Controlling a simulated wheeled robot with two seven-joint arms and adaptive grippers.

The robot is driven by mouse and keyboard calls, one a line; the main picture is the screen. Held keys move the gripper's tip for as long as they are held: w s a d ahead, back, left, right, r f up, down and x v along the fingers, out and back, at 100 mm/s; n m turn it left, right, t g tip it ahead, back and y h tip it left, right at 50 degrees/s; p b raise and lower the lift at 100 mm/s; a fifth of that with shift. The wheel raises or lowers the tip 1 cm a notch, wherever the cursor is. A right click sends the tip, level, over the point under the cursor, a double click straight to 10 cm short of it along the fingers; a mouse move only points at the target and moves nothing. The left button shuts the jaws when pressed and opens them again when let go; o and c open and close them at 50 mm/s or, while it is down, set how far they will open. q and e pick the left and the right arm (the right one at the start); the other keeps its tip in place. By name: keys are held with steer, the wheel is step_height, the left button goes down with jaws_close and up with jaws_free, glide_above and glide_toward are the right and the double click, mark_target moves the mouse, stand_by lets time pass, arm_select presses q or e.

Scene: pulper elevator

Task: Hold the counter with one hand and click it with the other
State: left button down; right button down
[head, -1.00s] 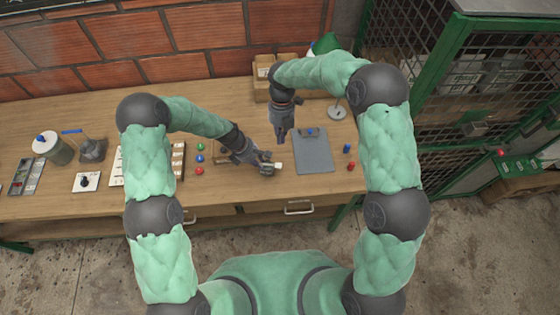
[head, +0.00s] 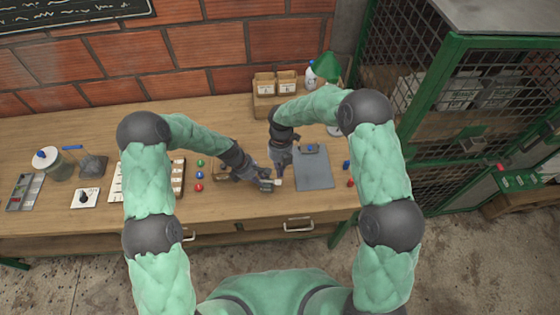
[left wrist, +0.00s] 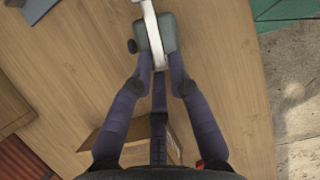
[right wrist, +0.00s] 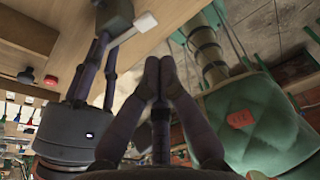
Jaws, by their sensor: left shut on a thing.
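The counter is a small grey-green device (left wrist: 170,34) with a white strip (left wrist: 152,30) across it; in the left wrist view it sits between my left fingertips. My left gripper (left wrist: 161,68) is shut on it. In the head view my left gripper (head: 270,184) is low over the table, with a small white part of the counter (head: 278,182) showing at its tip. My right gripper (head: 281,168) is just behind it. In the right wrist view my right fingertips (right wrist: 160,66) are together and empty, apart from the counter (right wrist: 116,17), which is up and left.
A grey clipboard (head: 314,172) lies to the right of the grippers. Red, blue and green buttons (head: 199,175) lie to the left, beside a tray (head: 178,180). Small boxes (head: 265,84) stand at the back. The front table edge is close, with a drawer handle (head: 298,225) below.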

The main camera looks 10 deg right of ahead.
mark_target(279, 184)
arm_select(q)
steer(key=shift+s+f, duration=0.2)
steer(key=shift+s, duration=0.05)
arm_select(e)
steer(key=x, duration=0.4)
steer(key=shift+w+f, duration=0.2)
steer(key=shift+w, duration=0.15)
steer(key=shift+w+f, duration=0.15)
steer(key=shift+f, duration=0.65)
steer(key=shift+d+f, duration=0.4)
steer(key=shift+f, duration=0.35)
steer(key=shift+r, duration=0.85)
